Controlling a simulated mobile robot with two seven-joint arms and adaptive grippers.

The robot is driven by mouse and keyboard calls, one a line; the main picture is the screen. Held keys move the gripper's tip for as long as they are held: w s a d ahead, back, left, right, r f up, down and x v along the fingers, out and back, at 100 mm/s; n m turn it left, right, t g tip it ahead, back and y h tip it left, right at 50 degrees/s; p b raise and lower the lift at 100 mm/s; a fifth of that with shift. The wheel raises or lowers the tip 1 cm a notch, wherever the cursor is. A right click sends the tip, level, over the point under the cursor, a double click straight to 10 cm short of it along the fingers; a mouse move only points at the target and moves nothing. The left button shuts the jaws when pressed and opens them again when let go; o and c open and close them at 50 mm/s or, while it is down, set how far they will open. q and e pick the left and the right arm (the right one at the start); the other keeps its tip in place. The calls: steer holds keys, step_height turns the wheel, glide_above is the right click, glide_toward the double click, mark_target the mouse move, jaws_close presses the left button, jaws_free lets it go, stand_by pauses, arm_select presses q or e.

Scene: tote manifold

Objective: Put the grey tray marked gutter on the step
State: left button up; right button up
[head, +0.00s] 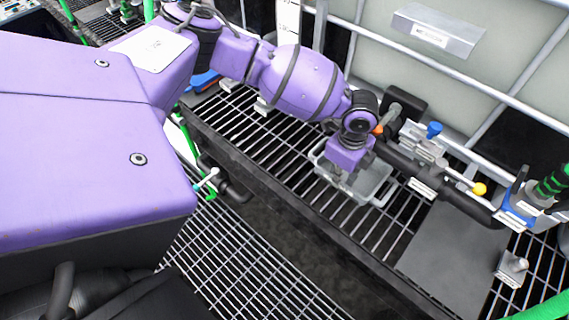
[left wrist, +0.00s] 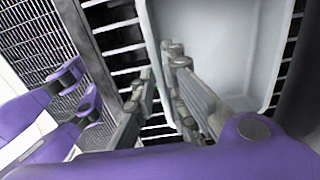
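The grey tray (head: 378,187) is a shallow open box at the grating beneath the valve pipe, right of centre in the head view. No marking is readable on it. In the left wrist view the tray (left wrist: 225,50) fills the upper right, its inside empty. My left gripper (head: 345,180) points down at the tray's left side. Its fingertips (left wrist: 162,62) are close together, one on each side of the tray's rim, and look closed on it. I cannot tell whether the tray touches the grating. My right gripper is not in view.
A black pipe (head: 406,166) with a blue-knobbed valve and a yellow-ended lever runs close over the tray. A green-ribbed hose (head: 552,184) is at the right. A flat grey plate (head: 455,262) lies right of the tray. Lower grating (head: 235,262) in front is clear.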

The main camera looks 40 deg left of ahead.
arm_select(q)
step_height(320, 180, down, 4)
steer(key=shift+d+r, duration=0.1)
steer(key=shift+r, duration=0.1)
jaws_close()
steer(key=shift+w+r, duration=0.1)
steer(key=shift+r, duration=0.05)
steer(key=shift+r, duration=0.4)
steer(key=r, duration=0.2)
steer(key=shift+s+r, duration=0.2)
steer(key=shift+r, duration=0.2)
steer(key=s+a, duration=0.1)
steer(key=s, duration=1.6)
steer(key=shift+s+a, duration=0.2)
steer(key=shift+s, duration=0.1)
